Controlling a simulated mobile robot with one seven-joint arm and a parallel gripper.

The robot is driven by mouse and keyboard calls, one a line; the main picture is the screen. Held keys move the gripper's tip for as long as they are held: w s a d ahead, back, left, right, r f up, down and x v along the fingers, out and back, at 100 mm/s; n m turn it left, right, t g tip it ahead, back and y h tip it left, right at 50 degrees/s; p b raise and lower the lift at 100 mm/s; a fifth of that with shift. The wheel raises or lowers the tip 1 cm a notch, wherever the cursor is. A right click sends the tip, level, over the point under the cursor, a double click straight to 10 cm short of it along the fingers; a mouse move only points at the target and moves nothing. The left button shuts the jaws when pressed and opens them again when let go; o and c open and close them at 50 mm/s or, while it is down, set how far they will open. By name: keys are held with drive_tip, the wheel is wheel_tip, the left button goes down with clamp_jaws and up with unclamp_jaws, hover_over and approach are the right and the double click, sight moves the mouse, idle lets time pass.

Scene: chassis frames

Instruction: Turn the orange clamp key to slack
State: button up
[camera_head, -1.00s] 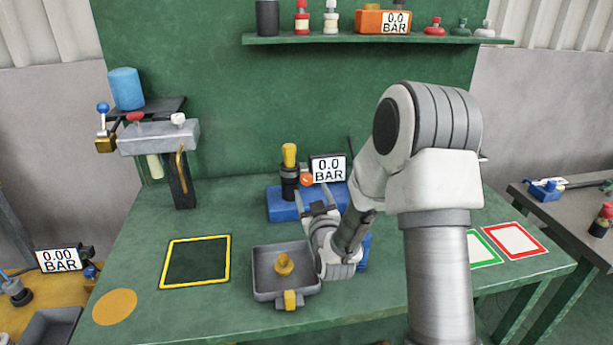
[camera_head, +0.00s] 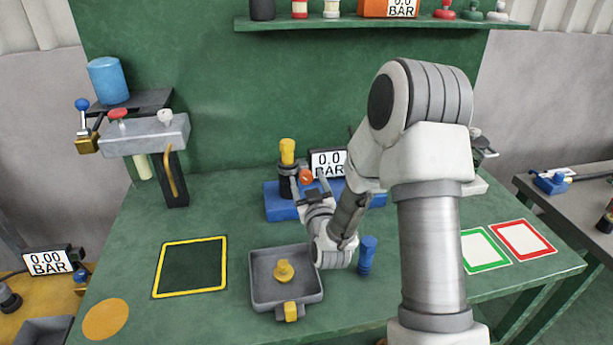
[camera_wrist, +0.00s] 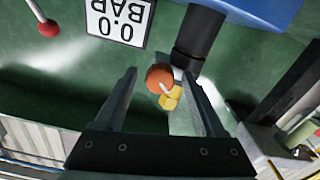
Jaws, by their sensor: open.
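The orange clamp key (camera_head: 306,177) is a small round knob at the side of a black post with a yellow top (camera_head: 287,152), on a blue base (camera_head: 276,205). In the wrist view the orange key (camera_wrist: 160,77) shows a pale line on its face. My gripper (camera_head: 308,192) is open in front of the key. In the wrist view its two fingers (camera_wrist: 160,102) stand on either side of the key, apart from it as far as I can see. The yellow top (camera_wrist: 171,98) shows just beyond the key.
A 0.0 BAR display (camera_head: 327,163) stands right behind the key. A grey tray (camera_head: 258,290) with a yellow part sits in front. A blue cylinder (camera_head: 367,254) stands right of my wrist. A yellow-edged dark square (camera_head: 190,266) lies left.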

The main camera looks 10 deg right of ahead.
idle(0.3)
clamp_jaws()
drive_tip(key=shift+f+n+b, duration=0.1)
drive_tip(key=shift+n+b, duration=0.3)
drive_tip(key=shift+b, duration=0.25)
drive_tip(key=n+b, duration=0.2)
drive_tip(key=b, duration=0.2)
drive_tip(key=shift+f+n, duration=0.15)
drive_tip(key=shift+n, duration=0.25)
drive_tip(key=n+b, duration=0.4)
drive_tip(key=b, duration=0.2)
drive_tip(key=n+b, duration=0.4)
drive_tip(key=n, duration=0.1)
drive_tip(key=n+b, duration=0.3)
drive_tip(key=n, duration=0.1)
drive_tip(key=shift+r, duration=0.35)
